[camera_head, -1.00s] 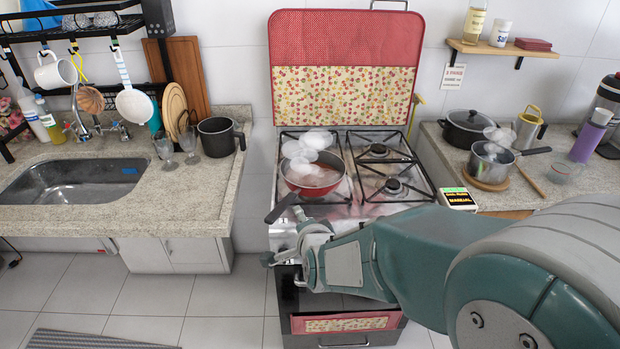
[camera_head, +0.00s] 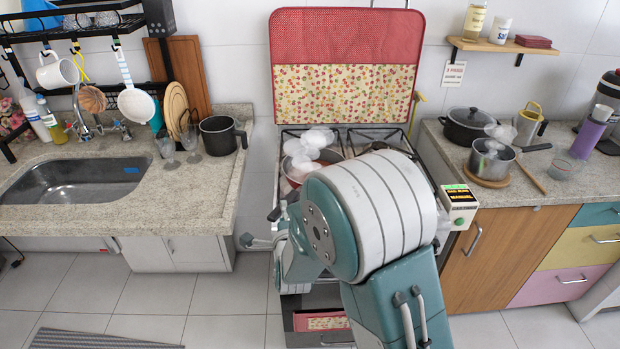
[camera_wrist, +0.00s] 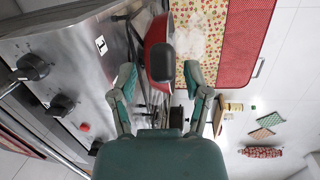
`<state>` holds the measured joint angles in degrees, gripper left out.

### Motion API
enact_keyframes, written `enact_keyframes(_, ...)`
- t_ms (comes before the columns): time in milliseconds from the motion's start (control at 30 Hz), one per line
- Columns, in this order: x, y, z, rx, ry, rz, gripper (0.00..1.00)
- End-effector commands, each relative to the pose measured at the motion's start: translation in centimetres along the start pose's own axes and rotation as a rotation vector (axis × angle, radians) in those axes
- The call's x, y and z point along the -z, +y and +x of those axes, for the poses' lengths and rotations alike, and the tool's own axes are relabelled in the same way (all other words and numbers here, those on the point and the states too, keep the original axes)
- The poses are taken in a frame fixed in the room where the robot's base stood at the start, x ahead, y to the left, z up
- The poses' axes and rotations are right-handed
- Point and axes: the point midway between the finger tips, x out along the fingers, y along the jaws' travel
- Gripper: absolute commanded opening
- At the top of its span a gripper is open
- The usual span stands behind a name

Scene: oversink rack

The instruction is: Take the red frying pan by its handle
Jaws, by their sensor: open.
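The red frying pan (camera_head: 287,184) sits on the left side of the stove in the head view, largely hidden behind my arm. Only a dark bit of its handle (camera_head: 276,213) shows at the stove's front edge. In the wrist view the red pan (camera_wrist: 152,33) is at the top, and its black handle (camera_wrist: 161,64) points toward me. My gripper (camera_wrist: 160,73) is open, with one finger on each side of the handle in the picture. I see no contact between fingers and handle; the depth gap is hard to judge.
Pale, see-through puffs (camera_head: 312,146) hang over the pan. The stove front with knobs (camera_wrist: 60,104) lies left in the wrist view. A raised patterned stove cover (camera_head: 345,95) stands behind. A black pot (camera_head: 468,125) and steel saucepan (camera_head: 490,160) sit on the right counter.

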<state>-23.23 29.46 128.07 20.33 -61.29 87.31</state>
Motion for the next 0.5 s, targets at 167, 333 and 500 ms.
enact_keyframes(167,1.1,-0.1,2.8,0.001,0.002,-0.001,0.61)
enact_keyframes(333,0.8,-0.1,4.3,0.0,0.0,-0.002,0.61)
enact_keyframes(500,0.8,-0.1,4.4,-0.001,0.0,-0.003,0.61)
